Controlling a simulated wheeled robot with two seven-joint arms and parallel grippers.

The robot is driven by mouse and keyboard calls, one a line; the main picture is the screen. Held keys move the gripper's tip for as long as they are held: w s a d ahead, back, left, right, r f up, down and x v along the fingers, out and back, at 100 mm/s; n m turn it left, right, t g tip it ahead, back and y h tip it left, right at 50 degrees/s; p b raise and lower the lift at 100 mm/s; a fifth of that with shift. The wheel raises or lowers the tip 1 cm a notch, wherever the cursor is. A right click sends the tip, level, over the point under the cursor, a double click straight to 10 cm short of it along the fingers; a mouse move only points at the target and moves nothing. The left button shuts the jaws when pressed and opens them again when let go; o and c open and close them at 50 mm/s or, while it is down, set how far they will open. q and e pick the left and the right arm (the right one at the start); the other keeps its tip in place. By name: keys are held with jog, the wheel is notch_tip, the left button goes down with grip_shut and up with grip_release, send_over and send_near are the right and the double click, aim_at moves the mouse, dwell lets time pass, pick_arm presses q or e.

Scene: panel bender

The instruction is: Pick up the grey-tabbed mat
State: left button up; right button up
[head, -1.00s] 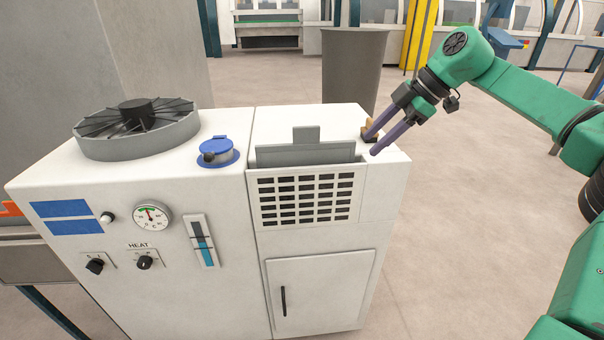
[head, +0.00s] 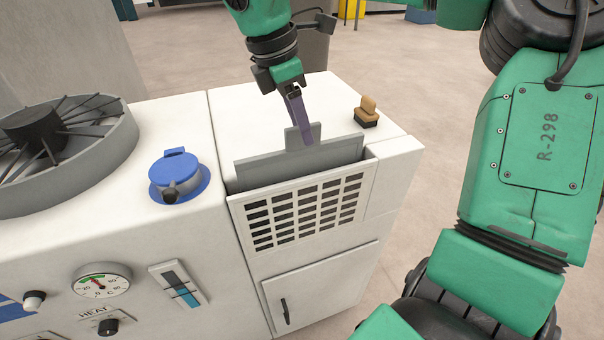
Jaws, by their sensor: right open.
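The grey mat (head: 262,168) stands upright in the slot behind the white slatted grille of the machine. Its grey tab (head: 293,140) sticks up from its top edge. My right gripper (head: 305,141) points down at the tab, with its purple fingers open. One finger overlaps the tab in the picture, and I cannot tell whether it touches. The lower part of the mat is hidden in the slot. My left gripper is out of view.
The white machine (head: 222,290) carries a blue capped port (head: 178,176) and a round grey fan (head: 80,170) on its left. A small wooden-handled item (head: 367,112) stands on the top right of the machine. The grille (head: 305,212) fronts the slot.

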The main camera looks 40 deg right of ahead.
aim_at(308, 153)
jog(key=f, duration=0.2)
jog(key=shift+w+d+f, duration=0.25)
jog(key=shift+d+f, duration=0.1)
jog(key=shift+d, duration=0.05)
jog(key=p+x, duration=0.2)
jog(key=x, duration=0.3)
jog(key=shift+a+p, duration=0.1)
jog(key=shift+p, duration=0.25)
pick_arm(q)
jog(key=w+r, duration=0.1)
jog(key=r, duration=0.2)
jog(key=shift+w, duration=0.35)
pick_arm(e)
jog(key=shift+f, duration=0.15)
jog(key=shift+w, duration=0.15)
grip_shut()
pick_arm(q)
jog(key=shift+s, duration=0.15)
